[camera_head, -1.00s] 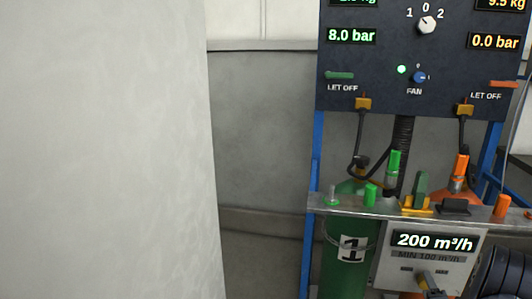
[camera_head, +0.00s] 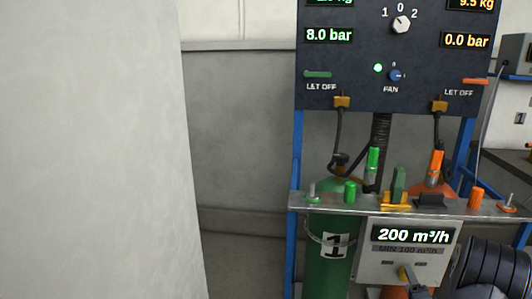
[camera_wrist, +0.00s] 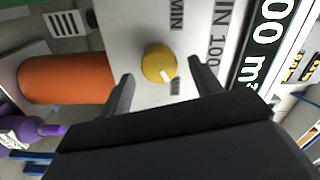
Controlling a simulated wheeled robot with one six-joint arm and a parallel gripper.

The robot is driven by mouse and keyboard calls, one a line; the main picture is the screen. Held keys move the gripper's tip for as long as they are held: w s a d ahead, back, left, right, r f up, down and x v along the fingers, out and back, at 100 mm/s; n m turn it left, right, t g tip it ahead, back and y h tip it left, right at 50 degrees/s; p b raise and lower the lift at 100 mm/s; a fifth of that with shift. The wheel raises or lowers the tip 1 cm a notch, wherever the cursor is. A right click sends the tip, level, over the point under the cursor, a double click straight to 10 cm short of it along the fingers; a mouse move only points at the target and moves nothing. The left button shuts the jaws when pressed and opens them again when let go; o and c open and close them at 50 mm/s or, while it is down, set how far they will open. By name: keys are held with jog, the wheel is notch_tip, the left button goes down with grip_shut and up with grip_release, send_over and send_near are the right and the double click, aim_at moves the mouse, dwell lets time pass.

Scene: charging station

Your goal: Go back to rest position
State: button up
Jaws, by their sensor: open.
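My gripper (camera_wrist: 162,70) is open in the wrist view, its two dark fingers spread on either side of a yellow knob (camera_wrist: 158,62). Whether the fingers touch the knob cannot be told; light panel shows around it. In the head view the same panel box carries a display reading 200 m³/h (camera_head: 413,236), with a yellow knob (camera_head: 405,274) below it.
A dark control panel (camera_head: 385,65) stands above a metal shelf (camera_head: 330,199) with green and orange fittings. A green cylinder (camera_head: 325,270) marked 1 stands below, and an orange cylinder (camera_wrist: 65,80) shows in the wrist view. A pale wall (camera_head: 90,150) fills the left.

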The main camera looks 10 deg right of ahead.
jog(key=s+n, duration=0.1)
jog(key=n, duration=0.4)
jog(key=s+a+n, duration=0.1)
jog(key=s+n, duration=0.1)
jog(key=n, duration=0.3)
jog(key=s+n, duration=0.1)
jog(key=n, duration=0.5)
jog(key=shift+s+a+r, duration=0.15)
jog(key=shift+s+a, duration=0.05)
dwell(0.6)
jog(key=shift+a, duration=0.1)
